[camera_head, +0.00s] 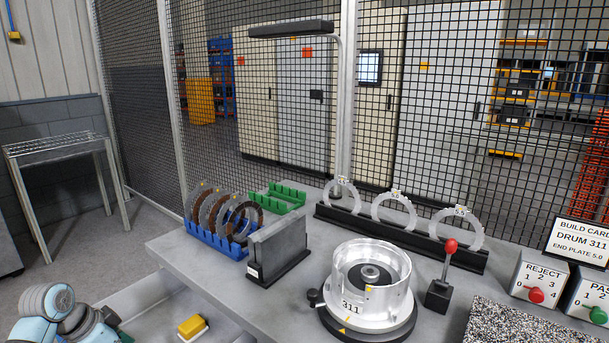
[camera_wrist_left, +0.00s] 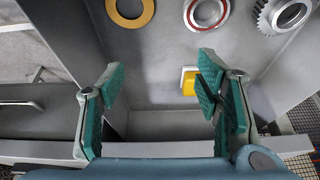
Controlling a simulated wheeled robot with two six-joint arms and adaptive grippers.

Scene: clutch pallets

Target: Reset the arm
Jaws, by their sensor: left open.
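My left arm (camera_head: 50,312) shows at the lower left corner of the head view, light blue and grey, low beside the workbench (camera_head: 165,246). In the left wrist view my left gripper (camera_wrist_left: 162,82) is open, with its teal-padded fingers wide apart and nothing between them. A yellow button on a white base (camera_wrist_left: 188,82) shows behind the right finger; in the head view the yellow button (camera_head: 191,326) is right of the arm. My right gripper is in neither view.
The bench holds a blue rack (camera_head: 215,240) of rings, an empty-looking green rack (camera_head: 278,196), a grey block (camera_head: 279,250), a metal drum marked 311 (camera_head: 367,290) and a red-knobbed lever (camera_head: 450,247). In the wrist view a gold ring (camera_wrist_left: 112,12) and a gear (camera_wrist_left: 264,18) lie at the top.

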